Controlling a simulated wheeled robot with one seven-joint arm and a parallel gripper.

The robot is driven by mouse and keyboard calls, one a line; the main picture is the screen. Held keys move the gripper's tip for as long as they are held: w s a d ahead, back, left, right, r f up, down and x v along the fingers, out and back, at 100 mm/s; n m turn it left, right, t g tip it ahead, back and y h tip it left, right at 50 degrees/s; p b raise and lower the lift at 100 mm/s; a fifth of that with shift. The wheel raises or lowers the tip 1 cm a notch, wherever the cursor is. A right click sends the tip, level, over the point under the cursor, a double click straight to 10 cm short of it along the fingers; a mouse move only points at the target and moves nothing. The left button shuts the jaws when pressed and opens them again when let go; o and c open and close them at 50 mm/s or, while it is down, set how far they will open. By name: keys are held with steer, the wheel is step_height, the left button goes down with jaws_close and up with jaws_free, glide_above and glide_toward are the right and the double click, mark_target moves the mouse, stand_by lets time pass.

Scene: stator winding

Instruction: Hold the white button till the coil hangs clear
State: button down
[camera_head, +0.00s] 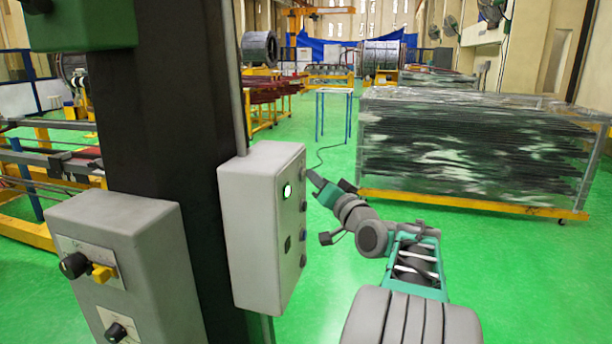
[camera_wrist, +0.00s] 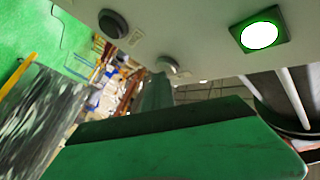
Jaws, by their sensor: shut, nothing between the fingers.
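The white button (camera_head: 287,191) glows in a green surround on the face of the grey control box. It also glows at the upper right of the wrist view (camera_wrist: 260,35). My gripper (camera_head: 316,180) is shut and empty, at the right edge of the box near its upper round knob, to the right of the white button. In the head view its tip looks apart from the white button; exact contact with the box cannot be told. I cannot make out the coil for certain in either view.
The control box (camera_head: 247,235) is mounted beside a dark column (camera_head: 160,120). A second grey box (camera_head: 150,240) with a yellow lever stands at left. A wrapped rack (camera_head: 480,150) stands behind my arm. Green floor (camera_head: 330,285) is open to the right of the control box.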

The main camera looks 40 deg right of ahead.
steer(key=shift+s, duration=0.1)
stand_by(0.6)
steer(key=shift+s+d+b, duration=0.5)
steer(key=shift+s+b, duration=0.05)
steer(key=s+d+b, duration=0.1)
steer(key=s, duration=0.1)
steer(key=s+d+b, duration=0.1)
steer(key=s+d, duration=0.1)
stand_by(1.0)
